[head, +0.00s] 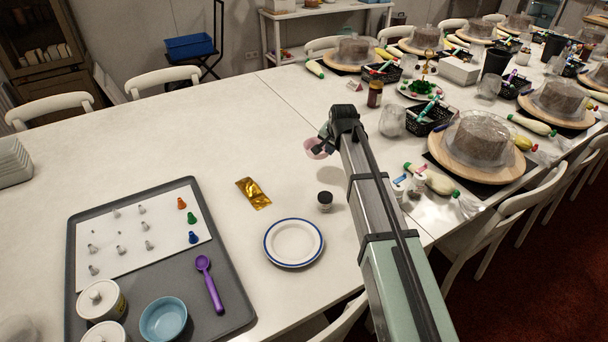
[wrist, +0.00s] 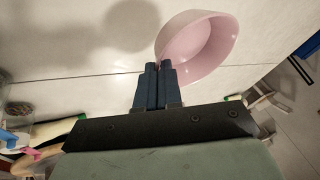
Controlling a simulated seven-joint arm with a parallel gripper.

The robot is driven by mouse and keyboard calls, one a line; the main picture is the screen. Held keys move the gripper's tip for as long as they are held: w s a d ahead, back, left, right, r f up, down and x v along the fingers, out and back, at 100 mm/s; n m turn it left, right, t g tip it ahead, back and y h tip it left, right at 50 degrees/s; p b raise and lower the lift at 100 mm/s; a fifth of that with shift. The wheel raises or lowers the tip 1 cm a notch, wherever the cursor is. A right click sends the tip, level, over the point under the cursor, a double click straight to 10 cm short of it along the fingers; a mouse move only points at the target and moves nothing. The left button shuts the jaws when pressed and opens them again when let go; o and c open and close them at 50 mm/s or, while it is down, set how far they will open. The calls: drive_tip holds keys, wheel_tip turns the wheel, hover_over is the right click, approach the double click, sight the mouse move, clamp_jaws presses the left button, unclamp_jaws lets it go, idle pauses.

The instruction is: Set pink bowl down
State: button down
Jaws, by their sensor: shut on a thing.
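The pink bowl (wrist: 200,48) hangs at the fingertips of my gripper (wrist: 158,66) in the wrist view. The two dark fingers are close together with the bowl's near rim between them. In the head view the pink bowl (head: 315,148) shows only in part beside my gripper (head: 322,146), the rest hidden behind it. It appears to be held over the white table (head: 235,120); the wrist view shows a shadow on the table apart from the bowl. I cannot tell the exact height.
A brown jar (head: 375,94), a clear plastic bag (head: 392,121) and a black basket (head: 430,118) stand right of my gripper. A small dark-lidded jar (head: 325,201), a white plate (head: 293,243) and a gold packet (head: 253,193) lie nearer. Left of my gripper the table is clear.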

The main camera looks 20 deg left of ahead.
drive_tip(key=shift+n+y, duration=0.3)
drive_tip(key=shift+n, duration=0.1)
drive_tip(key=a, duration=0.5)
drive_tip(key=shift+r, duration=0.1)
drive_tip(key=shift+w+a+n, duration=0.1)
drive_tip(key=shift+n, duration=0.5)
drive_tip(key=shift+f, duration=5)
drive_tip(key=shift+f, duration=0.1)
drive_tip(key=c, duration=1.3)
unclamp_jaws()
drive_tip(key=v, duration=1.2)
drive_tip(key=shift+d, duration=0.2)
